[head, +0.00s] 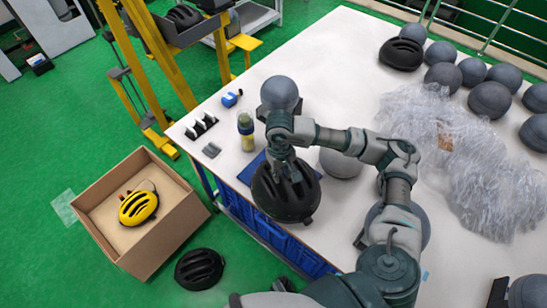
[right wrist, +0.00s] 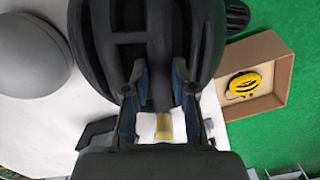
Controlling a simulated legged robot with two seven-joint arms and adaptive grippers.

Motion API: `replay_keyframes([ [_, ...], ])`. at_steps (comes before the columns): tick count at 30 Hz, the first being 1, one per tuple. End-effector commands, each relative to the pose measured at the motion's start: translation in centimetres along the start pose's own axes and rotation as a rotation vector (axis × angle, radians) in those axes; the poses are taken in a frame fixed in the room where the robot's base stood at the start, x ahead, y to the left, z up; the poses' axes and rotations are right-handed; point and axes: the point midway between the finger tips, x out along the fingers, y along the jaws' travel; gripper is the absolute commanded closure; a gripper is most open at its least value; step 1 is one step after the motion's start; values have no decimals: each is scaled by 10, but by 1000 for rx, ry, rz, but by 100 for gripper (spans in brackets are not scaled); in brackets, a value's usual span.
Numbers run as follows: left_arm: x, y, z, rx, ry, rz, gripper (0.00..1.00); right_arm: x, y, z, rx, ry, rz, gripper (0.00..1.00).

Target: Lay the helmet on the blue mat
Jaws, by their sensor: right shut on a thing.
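My right gripper (head: 284,172) is shut on a black helmet (head: 270,200), its fingers at the slots of the shell. The right wrist view shows the black shell (right wrist: 200,30) close up, with the gripper's two fingers (right wrist: 160,82) against it. The blue mat (head: 248,171) lies on the white table near its front edge. The helmet covers most of the mat, and I cannot tell whether it touches it or hangs just above. My left gripper is not clearly in view.
A bottle (head: 246,130), a blue item (head: 230,99) and grey spheres (head: 280,92) stand on the table (head: 330,70). Clear plastic wrap (head: 480,170) and another black helmet (head: 401,54) lie to the right. A cardboard box (head: 157,247) holding a yellow helmet (head: 138,207) stands on the floor.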

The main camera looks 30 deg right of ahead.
Motion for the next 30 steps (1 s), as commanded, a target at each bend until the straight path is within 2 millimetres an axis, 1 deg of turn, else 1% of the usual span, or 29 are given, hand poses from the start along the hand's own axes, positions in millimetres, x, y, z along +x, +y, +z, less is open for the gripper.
replay_keyframes([
  [1,0,1,3,0,-2,0,60,-1,3,-13,5,1,-2,100],
  [6,4,2,12,1,-5,0,60,0,12,-54,4,1,-1,100],
  [9,6,2,16,2,-7,0,60,2,17,-74,3,1,-2,100],
  [12,7,2,19,3,-7,0,60,2,19,-89,2,3,-2,100],
  [17,8,2,21,3,-8,0,60,4,21,-98,0,1,-1,100],
  [20,9,1,22,4,-9,0,60,12,21,-98,-1,-1,1,100],
  [25,10,1,30,4,-13,-1,60,36,21,-99,0,-1,1,100],
  [30,13,1,36,5,-23,0,60,40,21,-100,0,1,0,100],
])
